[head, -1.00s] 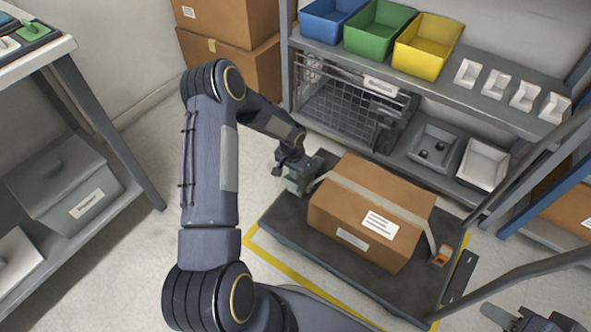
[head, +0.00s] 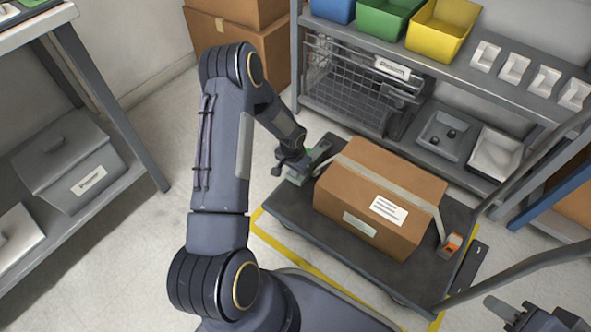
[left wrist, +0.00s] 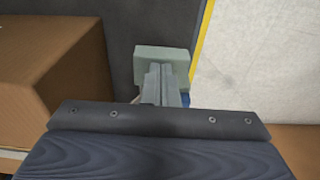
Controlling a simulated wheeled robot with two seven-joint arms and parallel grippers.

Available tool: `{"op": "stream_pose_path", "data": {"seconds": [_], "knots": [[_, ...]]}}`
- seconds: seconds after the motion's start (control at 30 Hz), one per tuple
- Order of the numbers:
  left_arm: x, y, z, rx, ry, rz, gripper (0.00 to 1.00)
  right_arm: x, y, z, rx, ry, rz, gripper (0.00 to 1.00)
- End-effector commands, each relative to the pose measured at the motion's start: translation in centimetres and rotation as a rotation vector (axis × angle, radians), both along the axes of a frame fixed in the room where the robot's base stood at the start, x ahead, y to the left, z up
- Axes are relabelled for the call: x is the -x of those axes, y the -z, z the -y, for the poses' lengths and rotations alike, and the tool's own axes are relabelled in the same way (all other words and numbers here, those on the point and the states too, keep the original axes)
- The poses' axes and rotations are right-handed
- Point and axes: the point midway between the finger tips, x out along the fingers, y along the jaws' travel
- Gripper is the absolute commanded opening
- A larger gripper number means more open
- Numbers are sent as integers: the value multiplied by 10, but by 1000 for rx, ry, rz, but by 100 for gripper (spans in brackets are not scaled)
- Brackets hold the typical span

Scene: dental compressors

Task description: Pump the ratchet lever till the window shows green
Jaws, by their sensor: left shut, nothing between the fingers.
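The ratchet (head: 299,178) is a small grey-green unit at the left end of the dark cart deck, beside the cardboard box (head: 375,200). A pale strap (head: 385,180) crosses the box. My left gripper (head: 312,160) is at the ratchet and partly hides it. In the left wrist view, its fingers (left wrist: 161,85) are together, with nothing visible between them, and reach to a pale grey-green block (left wrist: 165,62); contact is unclear. The lever's angle and the window's colour cannot be read. My right gripper (head: 525,315) is at the bottom right, away from the ratchet.
The dark cart deck (head: 290,222) stands inside yellow floor lines. An orange-and-grey fitting (head: 451,243) is at the strap's right end. Behind the cart is a shelf (head: 455,65) with coloured bins and a wire crate (head: 345,85). Clear floor lies left of the cart.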

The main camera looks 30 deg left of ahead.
Motion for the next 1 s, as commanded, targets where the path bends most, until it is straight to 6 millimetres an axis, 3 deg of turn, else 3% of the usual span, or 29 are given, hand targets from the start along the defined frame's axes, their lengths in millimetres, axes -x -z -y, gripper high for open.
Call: {"op": "stream_pose_path", "data": {"seconds": [0.03,0.17,0.37,0.7,1.0], "knots": [[7,7,0,1,-2,-18,0,0,1,0,0,0,0,36],[6,-4,0,0,-1,-17,0,0,-6,0,0,0,0,36],[-3,-49,3,-2,0,-3,0,0,-33,0,0,0,0,36],[33,-111,1,-2,1,2,0,0,-59,0,0,0,0,36],[45,-128,0,-2,0,2,0,0,-65,0,0,0,0,36]]}}
